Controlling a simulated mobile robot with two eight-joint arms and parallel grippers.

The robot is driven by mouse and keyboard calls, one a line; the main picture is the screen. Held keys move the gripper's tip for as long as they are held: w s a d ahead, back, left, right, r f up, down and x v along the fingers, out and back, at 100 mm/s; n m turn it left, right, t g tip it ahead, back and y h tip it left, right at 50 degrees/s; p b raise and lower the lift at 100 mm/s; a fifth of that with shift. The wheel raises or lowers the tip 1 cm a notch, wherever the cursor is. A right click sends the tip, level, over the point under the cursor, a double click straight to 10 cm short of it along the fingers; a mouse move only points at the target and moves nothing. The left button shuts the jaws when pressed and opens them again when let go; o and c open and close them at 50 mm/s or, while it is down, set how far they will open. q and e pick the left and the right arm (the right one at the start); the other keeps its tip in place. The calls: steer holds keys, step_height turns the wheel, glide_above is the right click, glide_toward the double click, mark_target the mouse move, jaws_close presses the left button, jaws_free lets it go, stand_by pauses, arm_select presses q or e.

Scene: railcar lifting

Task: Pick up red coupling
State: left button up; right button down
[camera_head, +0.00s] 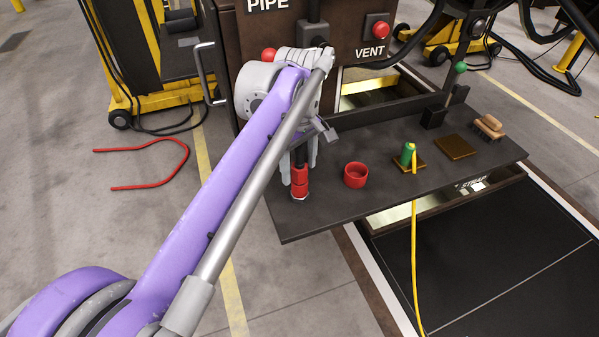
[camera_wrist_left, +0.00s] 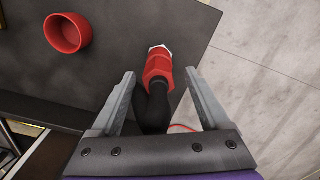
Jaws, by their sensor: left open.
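The red coupling (camera_head: 299,184) has a pale metal end and sits on a black hose, at the front left of the dark shelf. It also shows in the left wrist view (camera_wrist_left: 158,66), with the black hose (camera_wrist_left: 153,108) running back from it between the fingers. My left gripper (camera_head: 299,168) is open, pointing down over the coupling. In the wrist view its two fingers (camera_wrist_left: 160,80) stand on either side of the hose and the coupling's near end, with gaps on both sides. My right gripper is not in view.
On the dark shelf (camera_head: 345,212) stand a red cup-shaped ring (camera_head: 356,175), a green-topped fitting (camera_head: 407,154) with a yellow hose (camera_head: 416,260), a brown pad (camera_head: 457,146) and a wooden brush (camera_head: 488,127). A panel with a red VENT button (camera_head: 379,29) rises behind.

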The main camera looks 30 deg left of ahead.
arm_select(q)
steer(key=shift+w+f, duration=0.1)
steer(key=shift+f, duration=0.1)
jaws_close()
stand_by(0.3)
